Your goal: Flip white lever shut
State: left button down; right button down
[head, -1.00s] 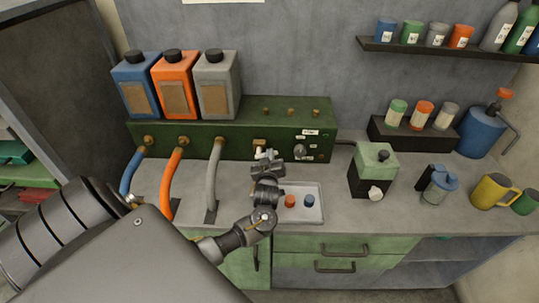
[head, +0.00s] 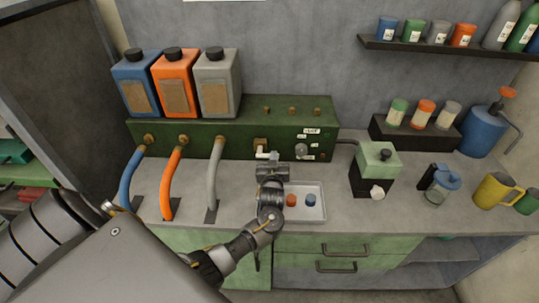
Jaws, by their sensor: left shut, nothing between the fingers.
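The white lever (head: 263,155) is on the front of the long green machine (head: 230,142), just below a brass fitting (head: 260,144). It looks roughly level, pointing right; its far end is hard to make out beside my gripper. My left gripper (head: 273,163) is shut and empty, right at the lever's right end. I cannot tell whether the fingers touch it. My right gripper is not in view.
Blue, orange and grey hoses (head: 214,175) run down left of my gripper. A white tray (head: 318,188) with an orange and a blue cap lies just right of my arm. A green-topped grinder (head: 376,162) stands farther right.

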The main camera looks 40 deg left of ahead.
pick_arm(q)
jog(key=s+d+r+p, duration=0.1)
jog(key=s+d+r, duration=0.3)
jog(key=s, duration=0.5)
jog(key=shift+d+r, duration=0.25)
jog(key=shift+d, duration=0.55)
